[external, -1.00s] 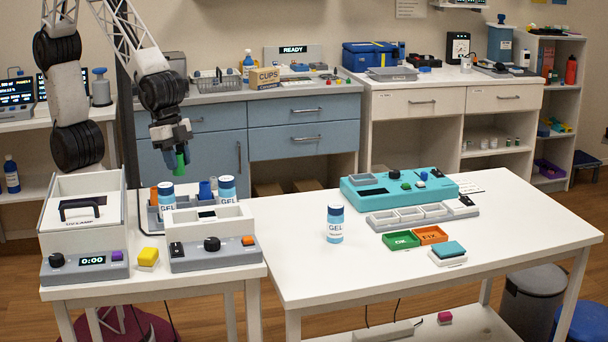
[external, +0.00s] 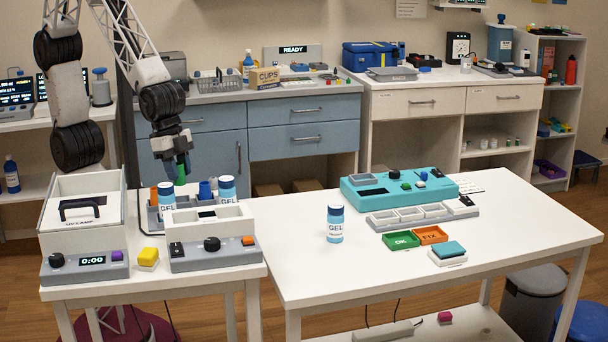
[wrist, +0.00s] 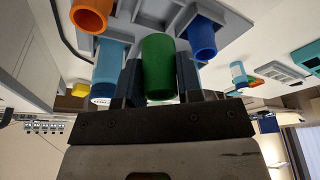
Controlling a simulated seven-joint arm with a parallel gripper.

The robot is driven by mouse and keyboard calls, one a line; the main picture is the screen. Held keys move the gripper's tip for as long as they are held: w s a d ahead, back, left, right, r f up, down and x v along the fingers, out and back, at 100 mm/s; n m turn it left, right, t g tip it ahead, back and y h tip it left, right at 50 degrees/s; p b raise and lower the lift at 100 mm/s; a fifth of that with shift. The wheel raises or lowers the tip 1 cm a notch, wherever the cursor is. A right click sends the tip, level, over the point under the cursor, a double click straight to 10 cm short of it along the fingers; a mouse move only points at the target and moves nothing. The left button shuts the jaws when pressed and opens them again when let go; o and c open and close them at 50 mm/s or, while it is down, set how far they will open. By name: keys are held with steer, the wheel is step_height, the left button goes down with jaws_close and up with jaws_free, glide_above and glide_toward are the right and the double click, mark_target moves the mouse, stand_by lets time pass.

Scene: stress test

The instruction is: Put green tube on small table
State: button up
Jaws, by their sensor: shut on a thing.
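My gripper (external: 178,165) is shut on the green tube (external: 181,175), which hangs upright just above or at the grey rack (external: 152,222) on the left table (external: 150,284). In the wrist view the green tube (wrist: 158,68) sits between both fingers of my gripper (wrist: 159,82), with the rack (wrist: 165,14) around it. Whether its lower end is inside a rack slot, I cannot tell. A larger white table (external: 310,270) stands to the right; the frames do not label either one as the small table.
An orange tube (wrist: 90,14), a blue tube (wrist: 202,38) and gel bottles (external: 227,188) stand close around the green tube. A white box (external: 85,225), a yellow block (external: 148,257) and control units crowd the left table. The right table's near left part is clear.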

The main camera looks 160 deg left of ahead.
mark_target(179, 197)
steer(key=shift+f, duration=2.65)
steer(key=shift+f, duration=0.2)
steer(key=shift+s+d+f, duration=0.1)
steer(key=shift+s+f, duration=0.05)
steer(key=shift+f, duration=0.35)
steer(key=shift+s+f, duration=0.1)
steer(key=shift+f, duration=0.35)
steer(key=shift+d+f, duration=0.1)
steer(key=shift+f, duration=0.15)
steer(key=o, duration=0.8)
steer(key=shift+o, duration=0.2)
steer(key=shift+r, duration=0.15)
steer(key=shift+o, duration=1)
steer(key=a+v, duration=0.1)
steer(key=v, duration=0.8)
steer(key=shift+w+d+r, duration=0.25)
steer(key=shift+w+r, duration=0.05)
steer(key=shift+r, duration=0.1)
